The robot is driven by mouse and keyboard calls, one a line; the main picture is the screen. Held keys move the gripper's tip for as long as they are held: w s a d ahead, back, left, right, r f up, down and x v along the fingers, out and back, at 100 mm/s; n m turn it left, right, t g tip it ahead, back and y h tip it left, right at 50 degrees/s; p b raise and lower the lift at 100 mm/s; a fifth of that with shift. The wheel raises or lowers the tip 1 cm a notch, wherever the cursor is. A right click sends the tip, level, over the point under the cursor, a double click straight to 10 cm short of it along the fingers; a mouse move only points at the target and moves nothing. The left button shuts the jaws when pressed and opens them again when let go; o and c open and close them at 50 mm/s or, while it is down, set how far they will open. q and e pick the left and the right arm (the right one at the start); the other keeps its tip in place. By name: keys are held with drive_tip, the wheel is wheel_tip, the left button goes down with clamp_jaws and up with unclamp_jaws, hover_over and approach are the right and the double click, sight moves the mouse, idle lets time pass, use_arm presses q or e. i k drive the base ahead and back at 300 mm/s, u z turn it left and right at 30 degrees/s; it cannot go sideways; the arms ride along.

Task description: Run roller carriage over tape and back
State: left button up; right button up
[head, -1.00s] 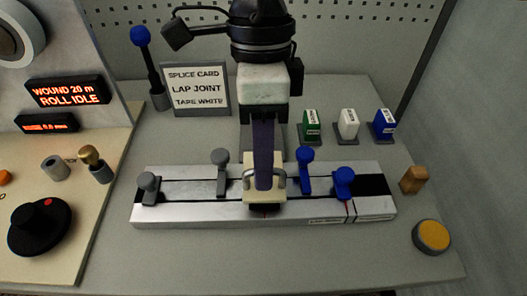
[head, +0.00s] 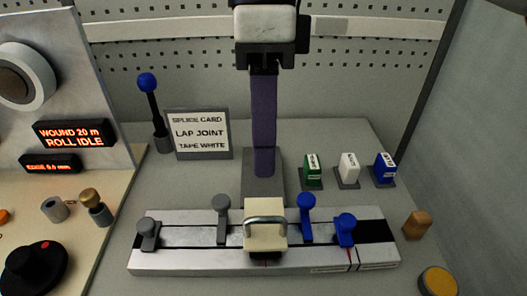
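The cream roller carriage (head: 265,236) with its metal loop handle (head: 265,219) sits on the silver splicing board (head: 200,262), midway between the inner grey clamp (head: 223,220) and the inner blue clamp (head: 306,218). Any tape beneath the carriage is hidden. My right gripper (head: 264,172) hangs above and apart from the carriage, its long purple fingers pointing down. The fingers line up one behind the other, so the gap between them does not show. Nothing is visible in them. My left gripper is out of view.
Green (head: 312,170), white (head: 348,170) and blue (head: 384,168) holders stand behind the board on the right. A splice card (head: 199,133) reading "TAPE WHITE" and a blue-knobbed lever (head: 148,84) stand at the back left. A yellow button (head: 440,281) is at front right.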

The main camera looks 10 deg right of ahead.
sight(265, 226)
drive_tip(key=k, duration=1.5)
